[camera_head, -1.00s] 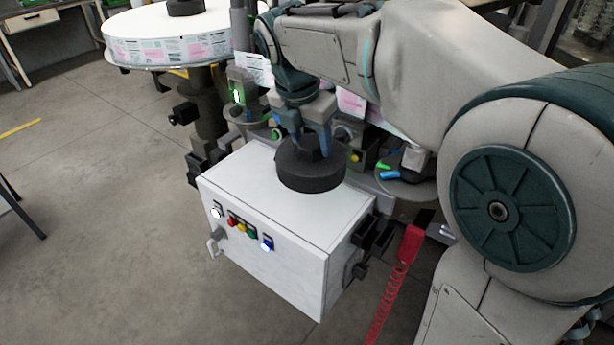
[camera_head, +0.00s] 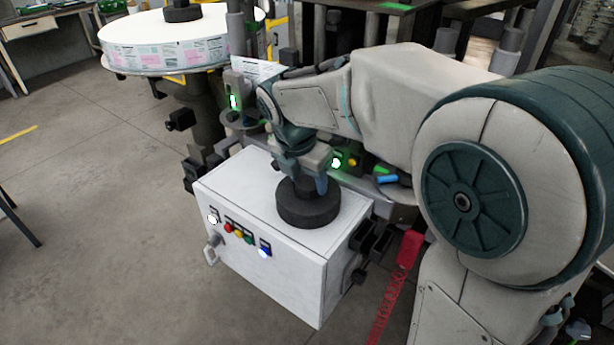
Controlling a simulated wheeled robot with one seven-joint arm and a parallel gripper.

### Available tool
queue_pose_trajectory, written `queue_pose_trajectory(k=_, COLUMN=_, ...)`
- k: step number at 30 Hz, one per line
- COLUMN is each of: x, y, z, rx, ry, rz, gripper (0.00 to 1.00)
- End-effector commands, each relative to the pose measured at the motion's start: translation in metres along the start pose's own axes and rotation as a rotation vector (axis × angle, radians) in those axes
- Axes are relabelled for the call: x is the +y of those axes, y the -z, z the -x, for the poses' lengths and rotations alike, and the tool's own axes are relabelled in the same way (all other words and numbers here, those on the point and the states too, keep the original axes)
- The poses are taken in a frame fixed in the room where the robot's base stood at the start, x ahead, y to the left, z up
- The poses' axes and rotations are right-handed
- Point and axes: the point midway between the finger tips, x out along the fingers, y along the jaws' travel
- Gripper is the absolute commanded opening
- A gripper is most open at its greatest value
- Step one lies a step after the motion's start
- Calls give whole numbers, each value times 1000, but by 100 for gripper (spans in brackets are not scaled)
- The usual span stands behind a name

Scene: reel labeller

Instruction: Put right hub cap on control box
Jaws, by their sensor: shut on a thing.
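The right hub cap (camera_head: 307,210) is a black, thick disc with a raised centre knob. It sits at the right part of the white top of the control box (camera_head: 238,183), and looks to be resting on it. My gripper (camera_head: 303,184) points down over the hub cap, with its fingers shut on the knob. The far side of the hub cap and part of the knob are hidden by the gripper.
The control box front has several coloured buttons (camera_head: 239,231) and a handle (camera_head: 212,249). A white label reel (camera_head: 165,55) with another black hub cap (camera_head: 182,14) stands at the back left. A red coiled cable (camera_head: 408,250) hangs right of the box. The box top's left part is clear.

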Motion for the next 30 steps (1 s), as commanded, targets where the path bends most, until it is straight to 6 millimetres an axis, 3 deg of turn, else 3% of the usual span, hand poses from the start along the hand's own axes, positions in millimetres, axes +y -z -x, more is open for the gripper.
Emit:
queue_pose_trajectory(k=1, x=0, y=0, z=-2, rx=0, ry=0, rz=0, gripper=5)
queue_pose_trajectory(k=2, x=0, y=0, z=-2, rx=0, ry=0, rz=0, gripper=58)
queue_pose_trajectory(k=3, x=0, y=0, z=-2, rx=0, ry=0, rz=0, gripper=69)
queue_pose_trajectory(k=4, x=0, y=0, z=-2, rx=0, ry=1, rz=0, gripper=74)
queue_pose_trajectory(k=16, x=0, y=-1, z=8, rx=0, ry=-1, rz=0, gripper=74)
queue_pose_trajectory(k=30, x=1, y=-1, z=100, rx=-1, ry=-2, rz=0, gripper=74)
